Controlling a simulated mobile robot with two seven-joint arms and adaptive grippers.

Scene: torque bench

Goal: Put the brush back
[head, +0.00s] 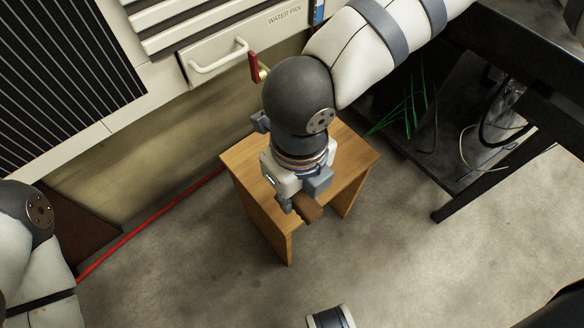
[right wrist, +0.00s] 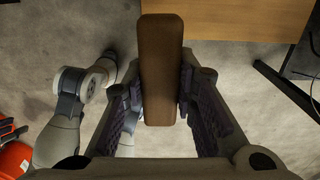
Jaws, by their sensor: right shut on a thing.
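The brush shows as a brown, block-shaped piece (head: 309,208) at the tip of my right gripper (head: 297,200) in the head view. In the right wrist view, the brown block (right wrist: 161,60) stands lengthwise between the two fingers of my right gripper (right wrist: 160,100), which is shut on it. No bristles can be made out. In the head view the gripper and brush overlap the front part of a small wooden stool (head: 355,158); their height above it is hard to tell. My left arm shows at the left edge, but its gripper is out of view.
A cabinet with a drawer marked WATER PAN (head: 265,30) and a red-handled valve (head: 254,67) stands behind. A red hose (head: 150,228) runs along the floor. A black bench frame (head: 490,180) with loose cables is at right. The floor in front of the stool is mostly clear.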

